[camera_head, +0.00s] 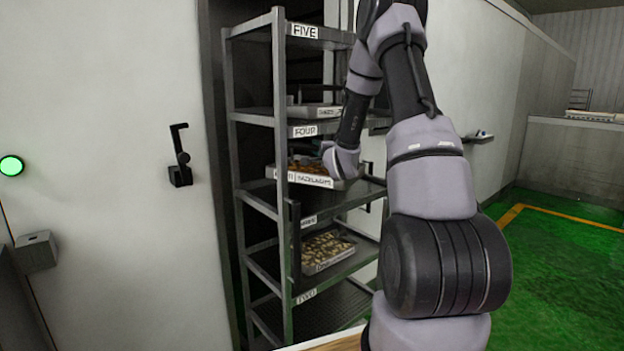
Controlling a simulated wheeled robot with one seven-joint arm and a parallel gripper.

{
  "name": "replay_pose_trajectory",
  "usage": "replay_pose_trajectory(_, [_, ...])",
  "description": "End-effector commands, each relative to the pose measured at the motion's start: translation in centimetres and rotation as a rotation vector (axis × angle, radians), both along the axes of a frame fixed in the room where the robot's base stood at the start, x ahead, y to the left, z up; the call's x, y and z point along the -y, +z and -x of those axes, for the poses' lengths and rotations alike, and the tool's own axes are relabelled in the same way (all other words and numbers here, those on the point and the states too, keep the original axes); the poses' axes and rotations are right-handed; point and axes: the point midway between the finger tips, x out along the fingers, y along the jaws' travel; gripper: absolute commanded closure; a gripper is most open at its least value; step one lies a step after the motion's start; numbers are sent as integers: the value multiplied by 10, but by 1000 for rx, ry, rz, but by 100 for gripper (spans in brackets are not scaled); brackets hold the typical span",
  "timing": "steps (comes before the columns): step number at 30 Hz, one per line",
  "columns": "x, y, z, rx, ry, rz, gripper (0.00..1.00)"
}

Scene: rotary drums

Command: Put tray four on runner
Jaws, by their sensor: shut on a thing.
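A metal rack (282,90) stands in a doorway, its shelves labelled FIVE, FOUR, a blurred label, and TWO. My gripper (326,155) is shut on a shallow tray of brown pieces (318,182), whose front label ends in what looks like HAZELNUTS. This tray is roughly level, at a height between the FOUR shelf and the shelf below. Its left end overlaps the rack's front post in the picture. My wrist hides its right part and the fingertips. Another tray (313,112) sits on the FOUR shelf (262,116); its label is too small to read. No runner is identifiable.
A tray of pale pieces (328,252) sits on a lower shelf. A white panel with a black handle (181,160) stands left of the rack, near a lit green button (11,166). Green floor (565,245) is open at right. A grey counter (575,155) stands at the back right.

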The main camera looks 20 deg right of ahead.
Motion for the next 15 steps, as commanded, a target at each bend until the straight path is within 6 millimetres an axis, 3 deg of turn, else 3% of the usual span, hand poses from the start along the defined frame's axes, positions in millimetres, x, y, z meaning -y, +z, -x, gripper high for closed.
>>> replay_pose_trajectory(6, [0, -35, -1, -1, 1, 1, 100])
replay_pose_trajectory(15, [0, -60, -1, 1, 1, 1, 100])
